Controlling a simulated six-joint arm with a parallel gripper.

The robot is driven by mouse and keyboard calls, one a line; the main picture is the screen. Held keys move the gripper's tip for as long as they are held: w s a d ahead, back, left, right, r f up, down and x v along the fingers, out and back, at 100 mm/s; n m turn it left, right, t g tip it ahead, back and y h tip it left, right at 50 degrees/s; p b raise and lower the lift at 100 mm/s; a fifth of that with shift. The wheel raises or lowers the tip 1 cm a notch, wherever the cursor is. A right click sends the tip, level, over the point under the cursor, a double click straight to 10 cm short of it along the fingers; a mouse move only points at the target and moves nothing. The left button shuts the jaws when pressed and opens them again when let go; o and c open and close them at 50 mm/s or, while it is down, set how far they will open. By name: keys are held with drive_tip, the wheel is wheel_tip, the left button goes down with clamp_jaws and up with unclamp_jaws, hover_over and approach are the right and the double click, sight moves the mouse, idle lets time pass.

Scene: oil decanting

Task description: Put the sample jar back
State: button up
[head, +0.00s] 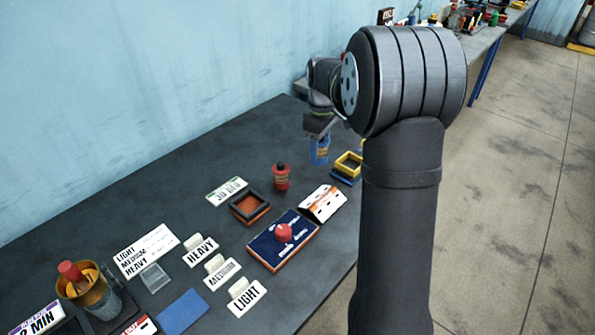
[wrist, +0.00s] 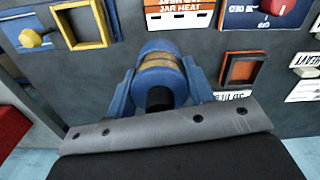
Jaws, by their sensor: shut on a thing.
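My gripper (wrist: 161,90) is shut on a small round jar (wrist: 160,62), seen nearly end-on in the wrist view. The jar has blue ends, a tan band and a dark part towards the palm. I take it for the sample jar. In the head view my gripper (head: 319,150) is above the far end of the dark bench, close to the yellow square frame (head: 348,164); the jar is hard to tell from the blue fingers there. The yellow frame (wrist: 104,25) is up and left of the jar in the wrist view. An orange-floored square tray (wrist: 240,69) is to the jar's right.
A red bottle (head: 281,178) stands behind the dark tray (head: 251,207). A blue panel with a red knob (head: 283,232) and a white sign (head: 322,203) are in front. Label cards HEAVY, MEDIUM and LIGHT (head: 246,297) stand nearer. The wall (head: 130,80) is behind.

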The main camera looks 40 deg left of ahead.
drive_tip(key=w+f, duration=0.1)
drive_tip(key=w, duration=0.6)
drive_tip(key=s+a+f, duration=0.1)
drive_tip(key=a+f, duration=0.1)
drive_tip(key=a, duration=0.1)
drive_tip(key=s+a+f, duration=0.1)
drive_tip(key=a+f, duration=0.1)
drive_tip(key=a, duration=0.1)
drive_tip(key=s+a+f, duration=0.1)
drive_tip(key=a+f, duration=0.1)
drive_tip(key=a, duration=0.1)
drive_tip(key=shift+s+a+f, duration=0.25)
drive_tip(key=shift+s+f, duration=0.05)
drive_tip(key=shift+f, duration=1.95)
drive_tip(key=shift+f, duration=0.15)
drive_tip(key=o, duration=1.2)
wheel_tip(320, 180, up, 12)
drive_tip(key=shift+r, duration=0.15)
